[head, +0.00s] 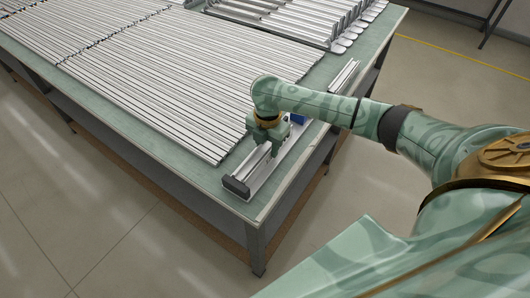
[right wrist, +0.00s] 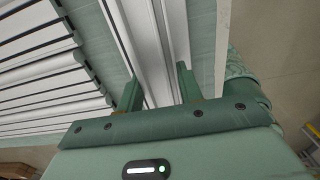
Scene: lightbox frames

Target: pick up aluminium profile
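A long silver aluminium profile (head: 262,165) lies near the table's right edge, beside the big row, with a dark block (head: 236,187) at its near end. My right gripper (head: 268,143) points down over this profile. In the right wrist view the gripper's two green fingers (right wrist: 159,80) stand wide apart, one on each side of a pale grooved profile (right wrist: 150,45). The fingers look open; whether they touch its sides is hard to tell. My left gripper is not in view.
Many profiles (head: 160,75) lie side by side across the green table (head: 205,178). More stacked profiles (head: 300,18) are at the back. A short profile piece (head: 344,76) lies near the right edge. A small blue item (head: 298,118) is beside my gripper. The floor around is clear.

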